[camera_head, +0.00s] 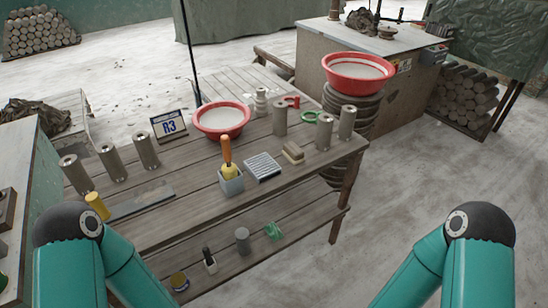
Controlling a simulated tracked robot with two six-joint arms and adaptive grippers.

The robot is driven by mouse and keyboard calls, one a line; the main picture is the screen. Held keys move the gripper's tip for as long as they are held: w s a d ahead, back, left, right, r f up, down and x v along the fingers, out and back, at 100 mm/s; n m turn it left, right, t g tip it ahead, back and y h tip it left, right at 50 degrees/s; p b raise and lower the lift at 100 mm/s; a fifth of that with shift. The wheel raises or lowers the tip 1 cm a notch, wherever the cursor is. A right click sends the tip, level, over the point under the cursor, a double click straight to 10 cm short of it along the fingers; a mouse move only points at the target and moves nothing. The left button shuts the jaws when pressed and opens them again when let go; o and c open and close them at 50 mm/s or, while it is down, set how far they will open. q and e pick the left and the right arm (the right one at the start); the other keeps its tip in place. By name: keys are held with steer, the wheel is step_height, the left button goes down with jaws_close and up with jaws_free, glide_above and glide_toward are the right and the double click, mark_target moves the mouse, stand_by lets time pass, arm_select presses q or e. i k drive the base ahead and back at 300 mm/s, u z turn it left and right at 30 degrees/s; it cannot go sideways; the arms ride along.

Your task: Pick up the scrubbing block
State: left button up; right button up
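A small tan block with a darker underside, which looks like the scrubbing block (292,152), lies on the wooden table (185,205) near its right front part. It is just right of a ridged grey-white tray (262,166). Nothing covers it from above. Only teal links and dark joints of my two arms show, at the lower left and lower right. Neither gripper is in view, and neither visible arm part touches the block.
A grey holder (230,184) with an orange-handled tool stands left of the tray. Grey cylinders (324,132) stand right of and behind the block. A red basin (221,119), an R3 sign (169,125) and a thin dark pole (188,50) are farther back. A lower shelf holds small items.

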mark_target(293, 152)
steer(key=k, duration=0.7)
steer(key=z, duration=0.2)
steer(key=i, duration=0.8)
steer(key=u, duration=0.1)
steer(key=k, duration=0.95)
steer(key=u, duration=0.55)
steer(key=i, duration=1.2)
steer(key=u, duration=0.7)
steer(key=i, duration=0.3)
